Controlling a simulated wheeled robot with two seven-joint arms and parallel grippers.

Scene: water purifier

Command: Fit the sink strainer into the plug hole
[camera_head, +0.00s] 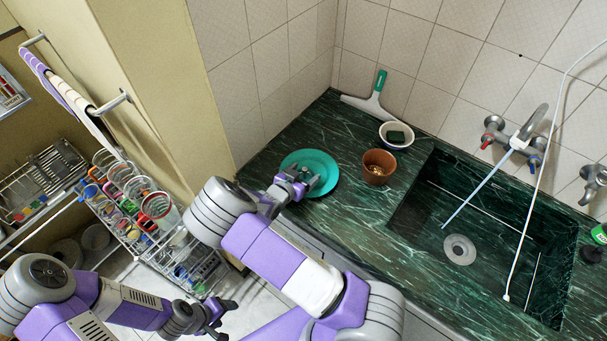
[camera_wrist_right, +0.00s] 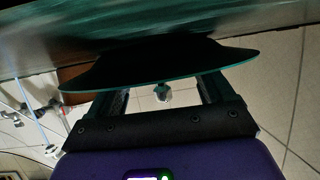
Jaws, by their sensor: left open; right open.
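The sink's plug hole (camera_head: 460,249) is a round grey metal ring in the basin floor. The strainer cannot be clearly made out. A teal plate (camera_head: 322,165) lies on the counter, and my right gripper (camera_head: 299,176) is over its near left part, hiding some of it. In the right wrist view the plate (camera_wrist_right: 85,88) is a dark disc with a teal rim. My left gripper (camera_head: 219,316) is open and empty above the floor.
A tap (camera_head: 530,125) and thin white tubes (camera_head: 533,195) reach over the sink. A rack of cups (camera_head: 140,205) stands left of the counter.

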